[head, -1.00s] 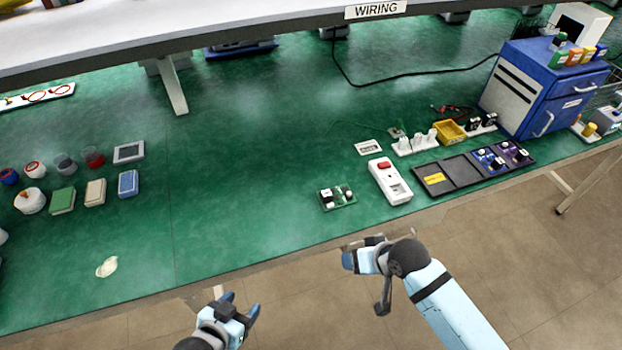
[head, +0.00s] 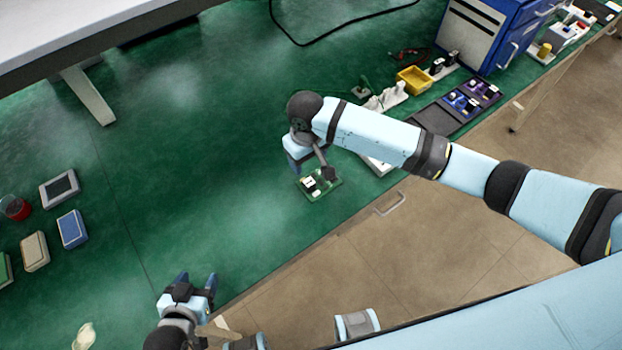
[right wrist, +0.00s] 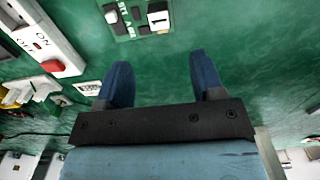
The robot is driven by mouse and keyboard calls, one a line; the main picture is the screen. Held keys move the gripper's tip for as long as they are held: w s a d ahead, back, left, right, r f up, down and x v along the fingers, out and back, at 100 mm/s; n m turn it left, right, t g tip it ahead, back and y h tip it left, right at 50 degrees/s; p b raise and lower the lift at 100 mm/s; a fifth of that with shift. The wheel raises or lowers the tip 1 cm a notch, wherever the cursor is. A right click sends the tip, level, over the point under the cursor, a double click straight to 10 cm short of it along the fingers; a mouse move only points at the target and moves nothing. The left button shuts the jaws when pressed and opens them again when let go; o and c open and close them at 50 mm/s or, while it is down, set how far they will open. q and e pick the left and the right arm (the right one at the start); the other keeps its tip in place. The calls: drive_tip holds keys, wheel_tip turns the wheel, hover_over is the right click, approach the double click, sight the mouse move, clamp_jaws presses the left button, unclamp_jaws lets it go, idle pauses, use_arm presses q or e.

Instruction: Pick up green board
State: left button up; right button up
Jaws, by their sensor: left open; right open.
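The green board (head: 322,187), a small circuit board with black and white parts, lies on the green bench top near its front edge. In the right wrist view the board (right wrist: 140,28) is at the top, beyond the fingertips and cut off by the frame. My right gripper (head: 300,166) is close above and beside the board in the head view. Its two blue fingers (right wrist: 158,75) are open with only bench top between them. My left gripper (head: 195,281) is open and empty at the bench's front edge, left of the board.
A white switch box (right wrist: 42,38) with a red switch lies beside the board, mostly behind my right arm in the head view. A dark tray (head: 440,118) with coloured modules, a yellow bin (head: 414,80) and a blue cabinet (head: 487,32) stand further right. Bench left of the board is clear.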

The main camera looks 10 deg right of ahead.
sight(308, 180)
wheel_tip(308, 180, down, 11)
drive_tip(key=shift+r, duration=0.1)
drive_tip(key=c, duration=1.1)
drive_tip(key=shift+r, duration=0.1)
